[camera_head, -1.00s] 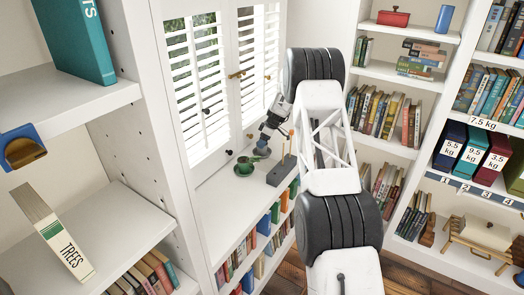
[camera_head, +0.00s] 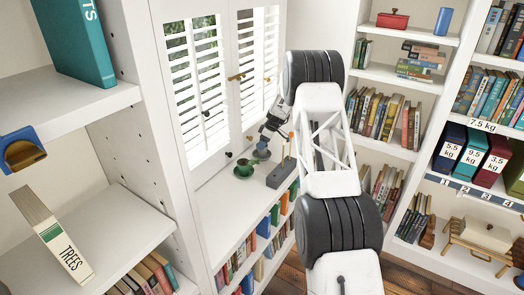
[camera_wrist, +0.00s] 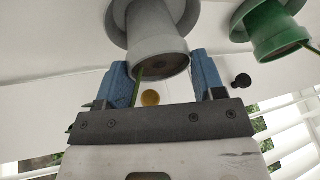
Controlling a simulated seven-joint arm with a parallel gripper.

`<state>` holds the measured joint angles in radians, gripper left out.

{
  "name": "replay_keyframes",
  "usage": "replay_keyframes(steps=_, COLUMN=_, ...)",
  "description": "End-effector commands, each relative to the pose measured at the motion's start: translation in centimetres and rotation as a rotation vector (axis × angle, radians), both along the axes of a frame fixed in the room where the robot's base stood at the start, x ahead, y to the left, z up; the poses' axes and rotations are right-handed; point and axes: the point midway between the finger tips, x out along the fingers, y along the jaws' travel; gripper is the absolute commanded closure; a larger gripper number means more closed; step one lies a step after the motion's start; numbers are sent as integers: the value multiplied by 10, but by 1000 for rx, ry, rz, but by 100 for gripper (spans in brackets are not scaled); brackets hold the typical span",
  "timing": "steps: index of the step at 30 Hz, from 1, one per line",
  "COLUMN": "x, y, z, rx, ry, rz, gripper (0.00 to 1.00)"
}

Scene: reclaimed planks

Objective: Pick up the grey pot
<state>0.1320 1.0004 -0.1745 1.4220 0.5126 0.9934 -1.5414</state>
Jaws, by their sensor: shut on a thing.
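The grey pot (camera_wrist: 160,42) sits between the blue fingers of my gripper (camera_wrist: 164,78) in the wrist view, with its rim side toward the fingers. My gripper is shut on it. A wider grey saucer-like disc (camera_wrist: 118,22) shows behind the pot. In the head view the grey pot (camera_head: 261,154) is small, at the tip of my gripper (camera_head: 263,146), over the white ledge by the shutters. I cannot tell whether it touches the ledge. A thin green strip shows beside the pot at one finger.
A green pot (camera_head: 243,168) stands on the ledge just left of the grey pot; it also shows in the wrist view (camera_wrist: 275,35). A dark grey block with upright pegs (camera_head: 282,172) lies to the right. White shutters (camera_head: 200,85) stand close behind. Bookshelves flank the ledge.

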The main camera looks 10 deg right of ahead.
Motion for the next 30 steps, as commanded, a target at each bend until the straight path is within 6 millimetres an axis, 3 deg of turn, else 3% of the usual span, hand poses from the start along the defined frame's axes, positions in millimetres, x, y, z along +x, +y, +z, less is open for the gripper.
replay_keyframes(steps=11, x=0, y=0, z=15, rx=-1, ry=-2, rz=0, gripper=75)
replay_keyframes(steps=30, x=0, y=0, z=93, rx=0, ry=-2, rz=0, gripper=75)
